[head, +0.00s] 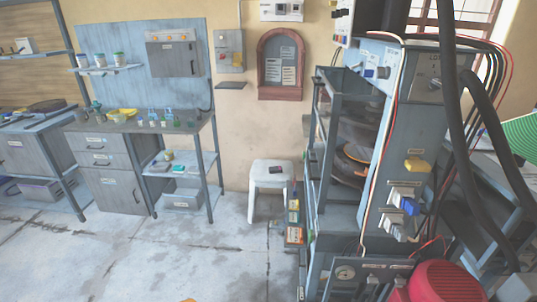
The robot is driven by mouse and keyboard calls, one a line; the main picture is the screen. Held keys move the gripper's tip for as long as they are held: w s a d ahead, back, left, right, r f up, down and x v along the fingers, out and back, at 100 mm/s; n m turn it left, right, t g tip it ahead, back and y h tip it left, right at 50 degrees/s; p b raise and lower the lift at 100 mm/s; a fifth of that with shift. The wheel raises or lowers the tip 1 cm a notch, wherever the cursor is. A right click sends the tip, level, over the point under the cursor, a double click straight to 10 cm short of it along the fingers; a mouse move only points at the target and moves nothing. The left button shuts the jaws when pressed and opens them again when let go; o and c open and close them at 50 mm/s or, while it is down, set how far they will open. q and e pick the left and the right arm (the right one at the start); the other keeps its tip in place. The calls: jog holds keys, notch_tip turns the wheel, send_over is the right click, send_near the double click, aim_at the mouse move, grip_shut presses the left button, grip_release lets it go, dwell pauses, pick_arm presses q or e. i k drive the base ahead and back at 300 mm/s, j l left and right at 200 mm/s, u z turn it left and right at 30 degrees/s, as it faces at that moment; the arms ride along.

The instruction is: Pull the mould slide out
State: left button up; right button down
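The plate press (385,150) is a tall blue-grey machine at the right in the head view, seen at an angle. Inside its frame are dark round plates, one with an orange-brown surface (356,153). I cannot tell which part is the mould slide; posts and the machine's housing hide much of the inside. Neither of my grippers is in view.
A white stool (270,176) with a small dark object stands left of the press. A workbench (128,123) with drawers stands against the back wall. A red rounded motor (447,283) and thick black hoses crowd the lower right. The floor (170,255) at left is clear.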

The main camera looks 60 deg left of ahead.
aim_at(345, 186)
jog(key=j+u, duration=0.15)
jog(key=u, duration=0.25)
jog(key=j+u, duration=0.2)
jog(key=u, duration=0.2)
jog(key=j+u, duration=0.15)
jog(key=u, duration=0.25)
jog(key=i+j, duration=0.1)
